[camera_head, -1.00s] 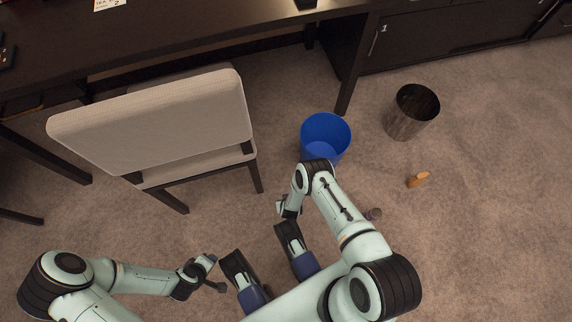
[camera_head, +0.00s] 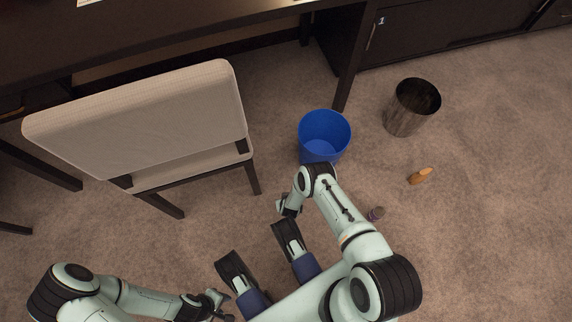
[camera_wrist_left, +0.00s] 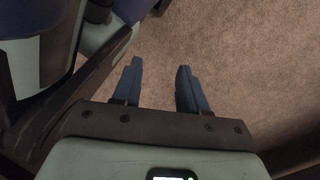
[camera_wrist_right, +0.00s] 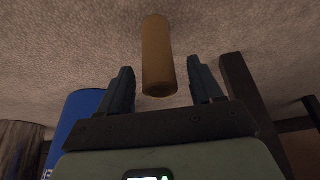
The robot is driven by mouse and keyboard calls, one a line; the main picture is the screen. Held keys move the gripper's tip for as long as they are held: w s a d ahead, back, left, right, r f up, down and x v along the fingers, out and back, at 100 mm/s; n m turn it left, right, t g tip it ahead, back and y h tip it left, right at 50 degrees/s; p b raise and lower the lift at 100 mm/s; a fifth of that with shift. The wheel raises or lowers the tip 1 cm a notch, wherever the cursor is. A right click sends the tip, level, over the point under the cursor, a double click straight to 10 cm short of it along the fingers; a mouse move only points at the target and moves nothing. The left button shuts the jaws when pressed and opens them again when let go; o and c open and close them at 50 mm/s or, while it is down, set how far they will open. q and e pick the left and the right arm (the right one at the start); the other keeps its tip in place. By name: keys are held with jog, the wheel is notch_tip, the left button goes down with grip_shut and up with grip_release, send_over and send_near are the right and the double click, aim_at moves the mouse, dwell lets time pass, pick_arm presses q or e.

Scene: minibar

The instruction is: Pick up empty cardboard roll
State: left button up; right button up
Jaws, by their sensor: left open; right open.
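The empty cardboard roll (camera_wrist_right: 157,52) is a brown cylinder in the right wrist view, over the carpet, with its near end between the fingertips. My right gripper (camera_wrist_right: 163,82) is open, one finger on each side of the roll, and I see no clear contact. In the head view my right gripper (camera_head: 284,208) is partly hidden by its own arm, and I cannot make out the roll there. My left gripper (camera_head: 218,299) is open and empty, low in the head view. Its spread fingers also show in the left wrist view (camera_wrist_left: 158,72).
A blue bin (camera_head: 326,132) stands just beyond my right arm, with a dark bin (camera_head: 413,105) to its right. A chair (camera_head: 140,120) and desk (camera_head: 180,30) stand left and behind.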

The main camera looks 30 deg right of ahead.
jog(key=c, duration=1.1)
jog(key=shift+r, duration=0.15)
